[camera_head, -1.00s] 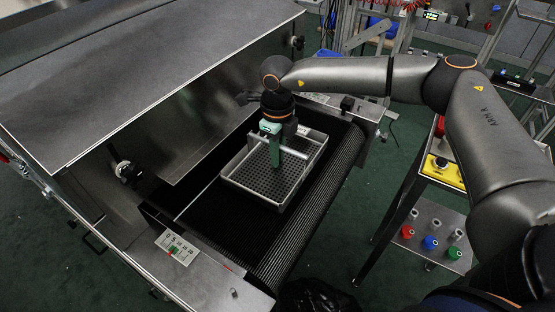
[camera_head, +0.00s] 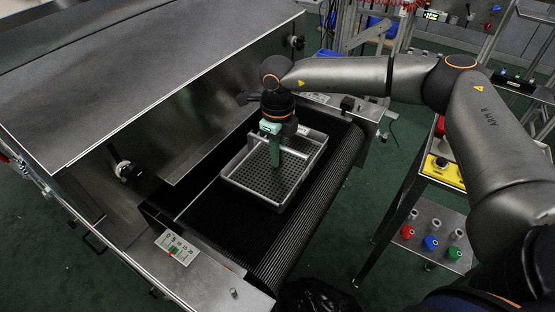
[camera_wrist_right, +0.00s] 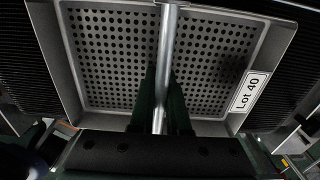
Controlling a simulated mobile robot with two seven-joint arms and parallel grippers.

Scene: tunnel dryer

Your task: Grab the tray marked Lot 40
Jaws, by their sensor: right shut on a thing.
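The metal tray (camera_head: 236,182) with a perforated floor sits on the dark conveyor belt at the mouth of the dryer. In the right wrist view the tray (camera_wrist_right: 80,110) carries a white label (camera_wrist_right: 249,92) reading "Lot 40" on its right side. A round metal bar handle (camera_wrist_right: 168,50) spans the tray. My right gripper (camera_head: 275,163) reaches down from above, its green fingers shut on the handle; they also show in the wrist view (camera_wrist_right: 160,115). The fingers hide part of the handle and tray floor. My left gripper is not in view.
The dryer housing (camera_head: 130,70) rises at the left, its hood close behind the tray. The belt (camera_head: 318,190) is bare in front of the tray. A small stand (camera_head: 440,210) with colored knobbed pieces stands at the right.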

